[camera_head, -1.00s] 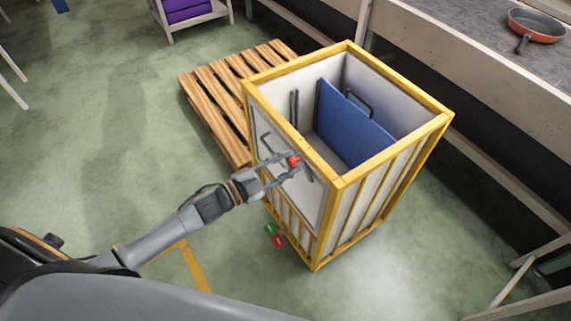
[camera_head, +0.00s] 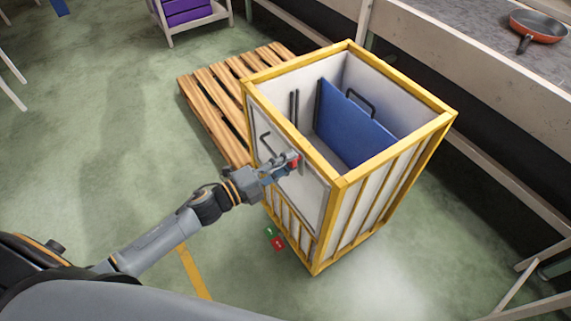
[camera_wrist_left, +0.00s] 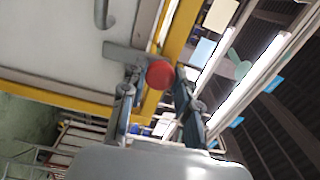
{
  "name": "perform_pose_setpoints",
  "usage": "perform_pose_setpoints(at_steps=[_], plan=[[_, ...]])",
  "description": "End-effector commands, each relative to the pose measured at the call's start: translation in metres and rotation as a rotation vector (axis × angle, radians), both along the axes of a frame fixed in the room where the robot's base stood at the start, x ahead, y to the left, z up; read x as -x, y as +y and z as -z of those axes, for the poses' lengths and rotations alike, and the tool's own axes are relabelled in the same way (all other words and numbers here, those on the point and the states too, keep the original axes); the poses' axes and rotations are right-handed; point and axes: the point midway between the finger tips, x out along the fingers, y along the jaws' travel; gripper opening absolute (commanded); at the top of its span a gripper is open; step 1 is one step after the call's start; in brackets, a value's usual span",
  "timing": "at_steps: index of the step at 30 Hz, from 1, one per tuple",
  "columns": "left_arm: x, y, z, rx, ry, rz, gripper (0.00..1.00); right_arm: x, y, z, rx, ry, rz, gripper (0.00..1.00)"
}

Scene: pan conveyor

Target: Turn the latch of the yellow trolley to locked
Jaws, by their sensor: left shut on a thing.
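The yellow trolley (camera_head: 318,160) is a tall open-topped crate with a yellow frame and white panels. Its latch has a red knob (camera_head: 294,161) near the top of the front left panel; the knob also shows in the left wrist view (camera_wrist_left: 160,74), with a grey bar beside it. My left gripper (camera_head: 285,165) is shut on the latch knob, one finger on each side of it in the left wrist view (camera_wrist_left: 155,85). The fingers hide part of the latch, so its exact angle is unclear. My right gripper is out of view.
A blue panel (camera_head: 350,125) with a dark handle stands inside the trolley. A wooden pallet (camera_head: 212,105) lies behind it. A long bench with an orange pan (camera_head: 538,24) runs along the right. Green floor is clear at left. A small green-and-red marker (camera_head: 274,237) shows low beside the trolley.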

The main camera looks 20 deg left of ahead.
Motion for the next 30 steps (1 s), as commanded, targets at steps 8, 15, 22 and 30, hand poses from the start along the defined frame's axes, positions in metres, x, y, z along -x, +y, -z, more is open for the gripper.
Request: perform_pose_setpoints(at_steps=[8,15,22,30], plan=[[0.0007,-0.0004,0.0011,-0.037,-0.026,0.001,0.00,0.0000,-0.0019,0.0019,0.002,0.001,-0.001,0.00],[0.0008,-0.0003,0.0011,-0.039,-0.028,0.001,0.00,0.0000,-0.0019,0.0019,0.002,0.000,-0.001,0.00],[0.0007,-0.0003,0.0012,-0.038,-0.027,0.001,0.51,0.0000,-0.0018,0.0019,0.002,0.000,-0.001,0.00],[0.0004,0.0000,0.0006,-0.037,-0.028,0.001,0.54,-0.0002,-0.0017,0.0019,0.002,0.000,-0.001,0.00]])
